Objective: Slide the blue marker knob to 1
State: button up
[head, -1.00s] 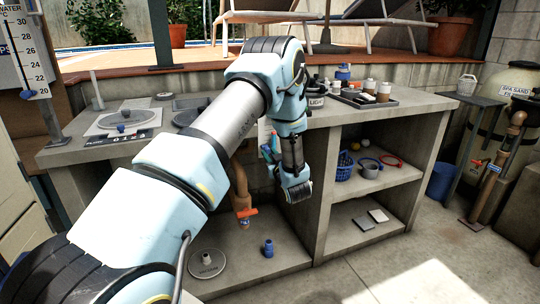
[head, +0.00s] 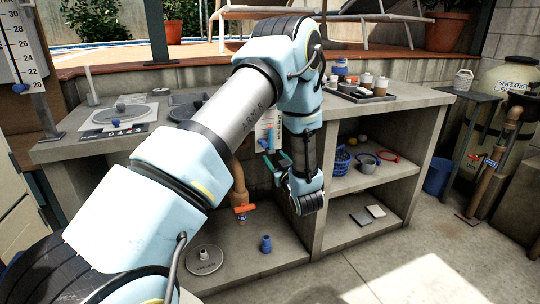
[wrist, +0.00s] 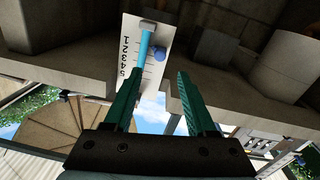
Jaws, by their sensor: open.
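In the wrist view a white panel (wrist: 133,26) carries a scale from 1 to 5 and a light-blue tube (wrist: 145,48). The 1 is at the picture's upper end of the scale. My gripper (wrist: 157,72) is open and empty, its two green fingers pointing toward the panel. The knob appears beyond the fingertips, between their lines; contact is not visible. In the head view my gripper (head: 272,163) is below the panel (head: 265,130), partly behind my arm.
A concrete counter (head: 75,150) with open shelves surrounds the panel. An orange-handled tap (head: 243,208) is left of my gripper. A dark tray (head: 360,95) of bottles stands on the counter at right. Another gauge with a blue marker (head: 20,87) hangs at far left.

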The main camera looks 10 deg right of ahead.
jog(key=shift+s+d, duration=0.1)
jog(key=shift+s, duration=1.3)
jog(key=w+a+r+m+g+h+p, duration=0.1)
jog(key=a+r+m+g+h+p, duration=0.15)
jog(key=a+r+g+p, duration=0.5)
jog(key=s+a+r+g+p, duration=0.1)
jog(key=s+a+r+g, duration=0.3)
jog(key=s+a, duration=0.6)
jog(key=s+a+r+m+g+p, duration=0.1)
jog(key=s+a+r+g, duration=0.4)
jog(key=s+a, duration=0.5)
jog(key=shift+s+a+y+p, duration=0.2)
jog(key=shift+s+y+p, duration=0.15)
jog(key=shift+s+p, duration=0.1)
